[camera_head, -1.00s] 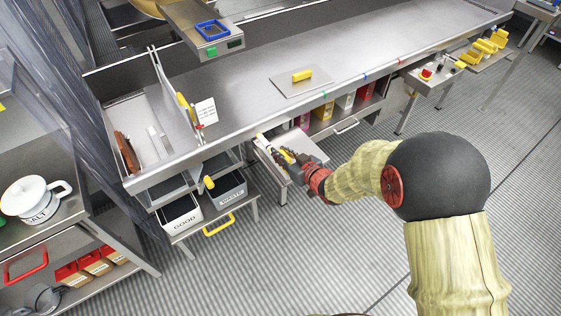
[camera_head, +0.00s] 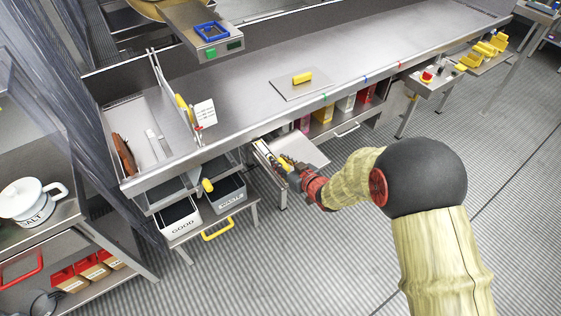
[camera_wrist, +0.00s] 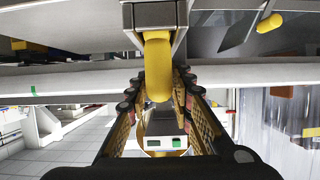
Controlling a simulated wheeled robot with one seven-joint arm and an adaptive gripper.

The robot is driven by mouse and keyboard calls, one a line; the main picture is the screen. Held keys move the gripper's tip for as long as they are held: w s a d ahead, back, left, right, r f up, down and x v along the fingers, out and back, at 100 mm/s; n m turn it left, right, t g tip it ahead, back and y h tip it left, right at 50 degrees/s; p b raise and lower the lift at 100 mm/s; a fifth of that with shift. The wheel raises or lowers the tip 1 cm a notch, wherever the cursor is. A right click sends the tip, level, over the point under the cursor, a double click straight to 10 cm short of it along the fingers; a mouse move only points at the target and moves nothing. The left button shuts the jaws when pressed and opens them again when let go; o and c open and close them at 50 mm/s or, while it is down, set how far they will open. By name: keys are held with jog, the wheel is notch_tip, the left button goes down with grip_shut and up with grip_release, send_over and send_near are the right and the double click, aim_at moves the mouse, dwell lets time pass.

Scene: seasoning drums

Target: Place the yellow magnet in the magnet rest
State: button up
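My gripper (camera_head: 297,172) is low in front of the bench, at the open drawer under it. In the wrist view its fingers (camera_wrist: 160,88) are apart, one on each side of a yellow rounded piece (camera_wrist: 157,72) that hangs from a metal bracket; I cannot tell whether they touch it. A yellow bar (camera_head: 302,77) lies on a flat metal plate (camera_head: 285,92) on the bench top, away from my gripper. I cannot tell which yellow piece is the magnet, and I cannot make out the magnet rest for certain.
The long steel bench (camera_head: 390,48) is mostly clear. The GOOD bin (camera_head: 181,225) and WASTE bin (camera_head: 231,200) stand left of my gripper. A yellow knob (camera_head: 207,185) sticks out above them. Several coloured boxes stand on the shelf below the bench. Floor lies open in front.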

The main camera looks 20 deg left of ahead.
jog(key=shift+o, duration=1.2)
jog(key=shift+r, duration=0.1)
jog(key=shift+s+d+r, duration=0.1)
jog(key=shift+d+r, duration=0.05)
jog(key=p+v, duration=0.3)
jog(key=v, duration=0.8)
jog(key=shift+s+d, duration=0.25)
jog(key=shift+r, duration=0.1)
